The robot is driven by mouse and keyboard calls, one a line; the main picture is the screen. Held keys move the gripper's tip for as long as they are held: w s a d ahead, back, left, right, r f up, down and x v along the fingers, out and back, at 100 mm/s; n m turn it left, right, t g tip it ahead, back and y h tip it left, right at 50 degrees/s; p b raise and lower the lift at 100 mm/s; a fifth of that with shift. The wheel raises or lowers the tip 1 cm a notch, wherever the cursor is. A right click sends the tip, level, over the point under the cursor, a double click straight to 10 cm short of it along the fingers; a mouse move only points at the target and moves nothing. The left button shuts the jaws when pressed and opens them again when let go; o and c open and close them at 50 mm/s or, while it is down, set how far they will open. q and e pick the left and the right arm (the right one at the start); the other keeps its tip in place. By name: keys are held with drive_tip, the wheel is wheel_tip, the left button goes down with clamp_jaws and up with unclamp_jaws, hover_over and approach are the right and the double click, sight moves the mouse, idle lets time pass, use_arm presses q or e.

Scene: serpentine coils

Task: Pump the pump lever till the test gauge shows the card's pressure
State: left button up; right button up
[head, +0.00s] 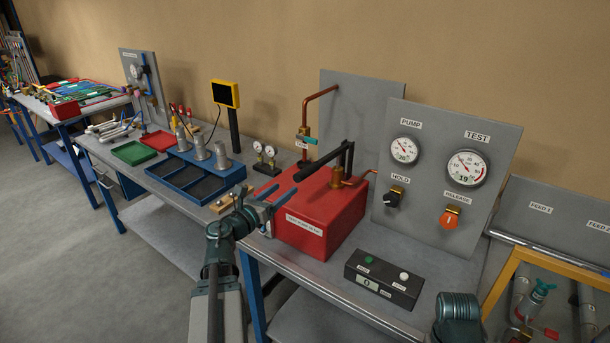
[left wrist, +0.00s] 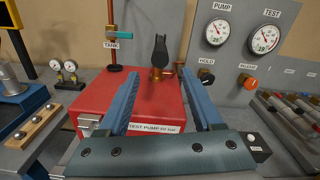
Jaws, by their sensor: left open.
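The red test pump (head: 315,215) stands on the bench with a label on its front, partly readable as a test pump label in bar. Its black pump lever (head: 345,160) rises at the back; in the left wrist view the lever (left wrist: 160,50) shows end-on beyond the fingertips. The test gauge (head: 466,168) shows about 19, and the pump gauge (head: 404,151) about 20. My left gripper (head: 272,193) is open and empty, in front of the pump and apart from the lever. I cannot make out a separate pressure card. Part of my right arm shows at the bottom; its gripper does not.
The hold knob (head: 393,197) and orange release knob (head: 450,217) sit on the gauge panel. A black button box (head: 382,280) is at the bench's front right. Blue trays (head: 197,172) and small gauges (head: 264,156) stand left of the pump.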

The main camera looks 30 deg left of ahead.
sight(307, 172)
use_arm(q)
drive_tip(key=w, duration=1.3)
drive_tip(key=shift+d, duration=0.4)
clamp_jaws()
drive_tip(key=shift+f, duration=0.1)
idle(0.6)
